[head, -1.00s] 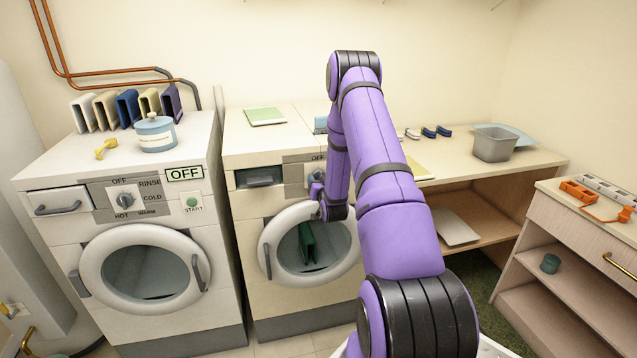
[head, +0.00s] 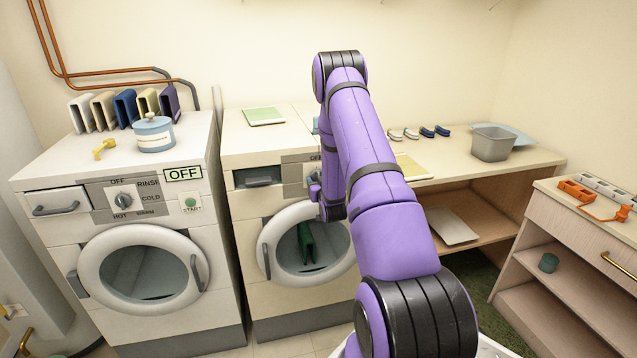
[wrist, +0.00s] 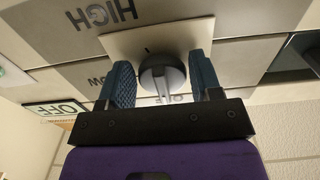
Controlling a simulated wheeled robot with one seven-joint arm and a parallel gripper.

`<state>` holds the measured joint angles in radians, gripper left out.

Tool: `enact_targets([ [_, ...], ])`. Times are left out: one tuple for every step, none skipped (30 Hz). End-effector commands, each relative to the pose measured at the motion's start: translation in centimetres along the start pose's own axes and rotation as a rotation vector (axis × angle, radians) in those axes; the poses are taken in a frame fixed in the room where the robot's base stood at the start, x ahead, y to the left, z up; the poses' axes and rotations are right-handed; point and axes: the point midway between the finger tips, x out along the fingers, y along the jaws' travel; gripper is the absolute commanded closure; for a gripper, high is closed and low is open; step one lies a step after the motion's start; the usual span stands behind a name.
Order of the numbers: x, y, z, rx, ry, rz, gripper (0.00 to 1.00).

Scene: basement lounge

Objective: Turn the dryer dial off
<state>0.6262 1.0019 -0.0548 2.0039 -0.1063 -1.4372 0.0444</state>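The dryer (head: 285,225) is the middle machine, with a round door and a green item behind it. Its dial (wrist: 162,72) is a grey round knob on a light square plate in the wrist view. The plate lies among grey panels with an upside-down HIGH label and a partly hidden LOW label. My gripper (wrist: 163,78) is open, with one blue textured finger on each side of the dial. I cannot tell whether either finger touches it. In the head view my arm hides most of the dryer's control panel.
A washer (head: 140,270) stands to the left, with its own dial (head: 123,201) and an OFF sign (head: 183,174). A wooden table (head: 470,158) holding a grey bin (head: 492,143) is to the right. A shelf unit (head: 560,250) stands at the far right.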

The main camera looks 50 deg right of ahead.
Motion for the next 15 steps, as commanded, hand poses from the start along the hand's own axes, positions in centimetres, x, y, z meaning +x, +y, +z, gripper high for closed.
enact_targets([
  [-0.1, 0.0, 0.1, 0.000, -0.002, 0.000, 0.29],
  [0.0, 0.0, 0.1, 0.000, -0.001, 0.000, 0.22],
  [0.0, 0.0, 0.1, 0.000, -0.001, 0.000, 0.22],
  [0.0, 0.0, 0.0, 0.000, 0.000, 0.000, 0.22],
  [0.0, 0.0, 0.0, 0.000, 0.000, 0.000, 0.22],
  [0.0, 0.0, 0.0, 0.001, 0.000, 0.000, 0.22],
  [0.0, 0.0, 0.0, 0.001, 0.001, 0.000, 0.22],
  [0.0, 0.0, 0.0, 0.001, 0.001, 0.000, 0.22],
  [0.0, 0.0, 0.0, 0.001, 0.001, 0.000, 0.22],
  [0.0, 0.0, 0.0, 0.001, 0.001, 0.000, 0.22],
  [-0.1, 0.0, 0.0, 0.001, 0.001, 0.000, 0.22],
  [-0.3, 0.0, 0.0, 0.001, 0.001, 0.000, 0.22],
  [-0.5, 0.0, -0.1, 0.001, 0.002, 0.000, 0.22],
  [-0.7, 0.0, -0.1, 0.001, 0.002, 0.000, 0.22],
  [-1.2, 0.0, 0.0, 0.001, 0.000, 0.000, 0.22],
])
